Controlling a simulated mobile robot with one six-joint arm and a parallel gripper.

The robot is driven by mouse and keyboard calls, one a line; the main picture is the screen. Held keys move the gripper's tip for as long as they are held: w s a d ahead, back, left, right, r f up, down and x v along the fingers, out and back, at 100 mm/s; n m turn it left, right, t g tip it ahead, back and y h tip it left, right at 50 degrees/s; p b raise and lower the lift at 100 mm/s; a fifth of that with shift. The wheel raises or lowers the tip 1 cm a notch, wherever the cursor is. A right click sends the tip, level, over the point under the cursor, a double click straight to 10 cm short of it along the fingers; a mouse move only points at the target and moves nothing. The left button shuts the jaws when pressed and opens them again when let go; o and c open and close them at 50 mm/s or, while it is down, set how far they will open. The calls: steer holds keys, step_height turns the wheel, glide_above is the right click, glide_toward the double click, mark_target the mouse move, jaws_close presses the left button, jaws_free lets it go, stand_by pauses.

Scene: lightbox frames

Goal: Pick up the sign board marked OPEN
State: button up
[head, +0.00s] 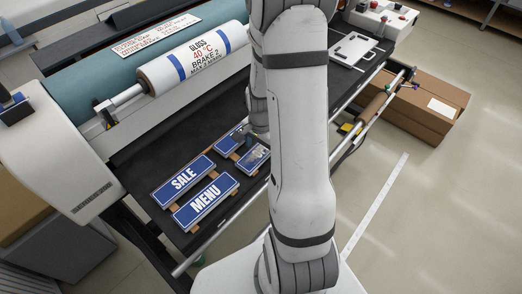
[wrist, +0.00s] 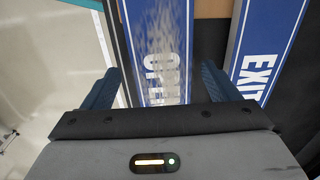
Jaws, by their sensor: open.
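The OPEN sign board (wrist: 155,60) is blue with a white border and white letters, and a pale streaky patch covers part of its face. In the wrist view it lies between the two fingers of my gripper (wrist: 160,72), which is open. The fingers stand to either side of it; I cannot tell whether they touch it. The near end of the board is hidden by the gripper body. In the head view the board (head: 259,158) shows partly, beside my arm, with its word unreadable.
The EXIT board (wrist: 262,55) lies close on the right in the wrist view. The SALE board (head: 184,180) and MENU board (head: 206,199) lie to the left on the dark bed in the head view. A printed roll (head: 195,58) lies behind. Cardboard boxes (head: 425,108) stand at right.

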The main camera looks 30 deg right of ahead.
steer(key=shift+c, duration=0.4)
steer(key=c, duration=1)
steer(key=shift+r, duration=0.15)
